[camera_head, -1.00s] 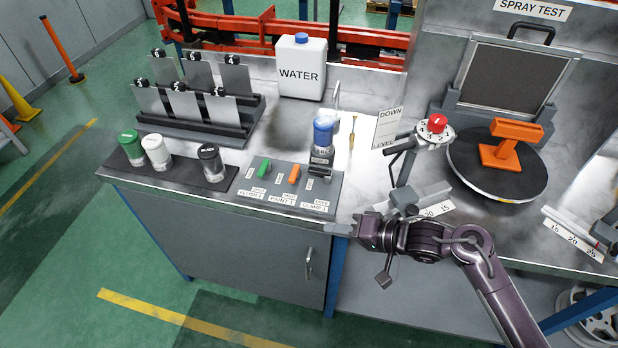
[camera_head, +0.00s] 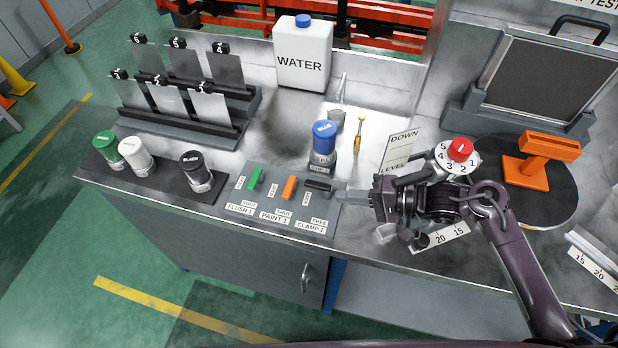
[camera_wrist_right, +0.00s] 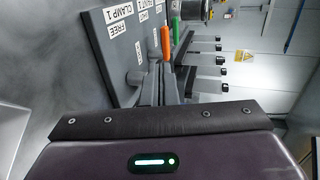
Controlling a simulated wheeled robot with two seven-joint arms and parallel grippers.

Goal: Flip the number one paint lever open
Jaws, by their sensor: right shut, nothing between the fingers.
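The orange paint 1 lever (camera_head: 290,187) stands up on the grey lever panel (camera_head: 268,224), between the green flush 1 lever (camera_head: 256,179) and the dark clamp 1 lever (camera_head: 318,185). My right gripper (camera_head: 342,196) is shut and empty, at the panel's right edge close to the clamp lever. In the right wrist view the shut fingers (camera_wrist_right: 170,85) point toward the orange lever (camera_wrist_right: 165,43), with the green lever (camera_wrist_right: 175,28) beyond. I cannot tell from these views whether the fingertips touch the clamp lever. My left gripper is not in view.
A blue-capped cup (camera_head: 323,145) stands just behind the panel. Green, white and black (camera_head: 196,172) paint cups stand to its left. A water jug (camera_head: 303,52) is at the back. A red-topped numbered dial (camera_head: 459,150) is close behind my right arm.

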